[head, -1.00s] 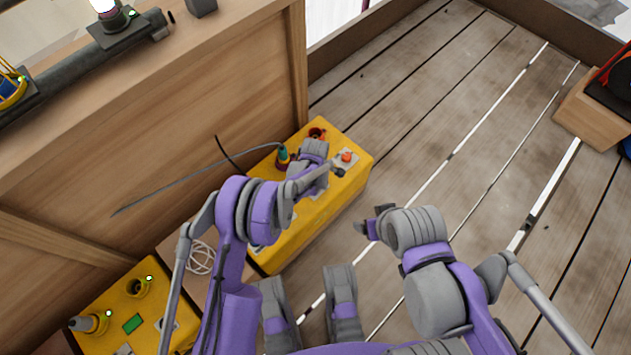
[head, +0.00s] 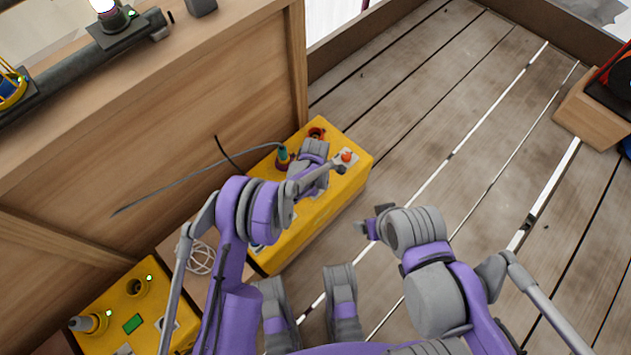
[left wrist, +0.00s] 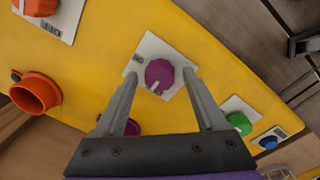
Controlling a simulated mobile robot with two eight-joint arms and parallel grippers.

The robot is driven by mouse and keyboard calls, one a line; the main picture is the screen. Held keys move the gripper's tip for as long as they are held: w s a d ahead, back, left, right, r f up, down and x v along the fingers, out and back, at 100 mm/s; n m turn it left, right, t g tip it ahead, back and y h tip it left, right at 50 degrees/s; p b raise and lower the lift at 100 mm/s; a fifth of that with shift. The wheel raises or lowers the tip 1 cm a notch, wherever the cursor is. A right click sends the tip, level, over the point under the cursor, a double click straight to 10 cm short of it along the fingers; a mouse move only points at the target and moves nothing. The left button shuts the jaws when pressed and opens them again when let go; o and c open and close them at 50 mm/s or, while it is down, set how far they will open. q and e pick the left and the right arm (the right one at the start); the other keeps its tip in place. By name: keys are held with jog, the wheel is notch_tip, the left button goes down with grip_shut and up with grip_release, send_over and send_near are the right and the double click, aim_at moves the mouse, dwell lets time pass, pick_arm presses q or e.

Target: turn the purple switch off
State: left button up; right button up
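The purple switch (left wrist: 159,75) is a round knob with a pale pointer mark, on a white plate (left wrist: 147,52) on a yellow box (left wrist: 100,75). In the left wrist view my left gripper (left wrist: 161,80) is open, with one finger on each side of the knob; I cannot tell whether they touch it. In the head view the yellow box (head: 318,218) stands against a wooden panel, and my left arm and hand hide the purple switch. My right gripper (head: 372,219) is over the plank floor, away from the box; its finger gap is unclear.
An orange-red knob (left wrist: 38,4), an orange socket (left wrist: 35,93), a green knob (left wrist: 240,123) and a blue button (left wrist: 268,142) are near the switch. A second yellow box (head: 117,298) stands at lower left. The plank floor (head: 450,110) is mostly clear.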

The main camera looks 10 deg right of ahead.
pick_arm(q)
notch_tip(320, 180, up, 11)
jog(key=p, duration=0.2)
jog(key=shift+s+p, duration=0.25)
jog(key=shift+p, duration=0.1)
jog(key=shift+f, duration=0.1)
dwell(0.4)
